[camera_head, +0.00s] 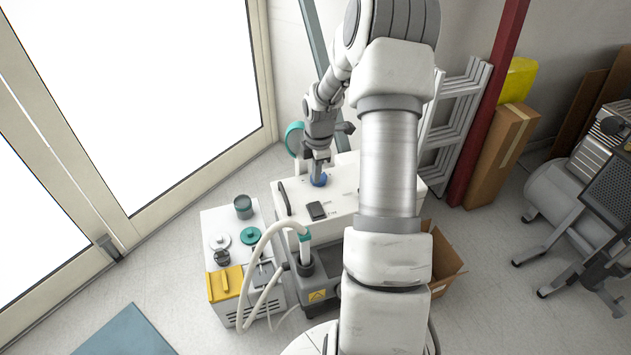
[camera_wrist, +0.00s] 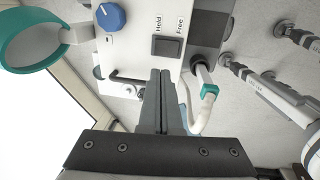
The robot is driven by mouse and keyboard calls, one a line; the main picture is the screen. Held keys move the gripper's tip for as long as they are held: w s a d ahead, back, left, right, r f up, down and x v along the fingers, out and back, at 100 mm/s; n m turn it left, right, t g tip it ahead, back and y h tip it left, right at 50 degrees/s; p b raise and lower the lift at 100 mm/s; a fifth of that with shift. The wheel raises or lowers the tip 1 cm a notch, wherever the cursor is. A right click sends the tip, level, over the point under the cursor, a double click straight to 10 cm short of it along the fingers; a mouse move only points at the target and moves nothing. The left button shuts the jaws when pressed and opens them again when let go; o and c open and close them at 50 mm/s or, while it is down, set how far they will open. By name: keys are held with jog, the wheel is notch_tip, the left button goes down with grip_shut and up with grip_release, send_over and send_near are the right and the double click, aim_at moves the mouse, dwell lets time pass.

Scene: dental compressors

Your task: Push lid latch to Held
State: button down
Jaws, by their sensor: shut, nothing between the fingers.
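The lid latch is a dark rocker (camera_wrist: 167,47) on the white compressor lid, with the words Held and Free printed beside it in the wrist view. It also shows as a small dark block on the lid in the head view (camera_head: 316,211). I cannot tell which way it is tipped. My gripper (camera_wrist: 160,74) is shut and empty, its fingertips just below the latch in the wrist picture, with no contact visible. In the head view my gripper (camera_head: 318,168) is by the blue knob (camera_head: 319,180), behind the latch.
A black handle (camera_head: 285,198) stands on the lid's left side. A pale hose with a teal collar (camera_head: 304,237) rises in front. A white cabinet (camera_head: 210,238) with jars is at left. A cardboard box (camera_head: 446,262) is at right. Open floor (camera_head: 500,310) lies beyond.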

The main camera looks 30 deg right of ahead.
aim_at(315, 206)
jog(key=f+b, duration=0.1)
jog(key=f, duration=0.3)
jog(key=w+f+b, duration=0.1)
jog(key=f+b, duration=0.1)
jog(key=f, duration=0.2)
jog(key=f+b, duration=0.1)
jog(key=f, duration=0.3)
jog(key=shift+w+d, duration=0.15)
jog(key=shift+w, duration=0.1)
jog(key=shift+f, duration=0.15)
jog(key=shift+s, duration=0.15)
jog(key=shift+s+r+p, duration=0.2)
jog(key=shift+s+p, duration=0.1)
jog(key=shift+s, duration=0.3)
jog(key=shift+a+r, duration=0.1)
jog(key=shift+a, duration=0.1)
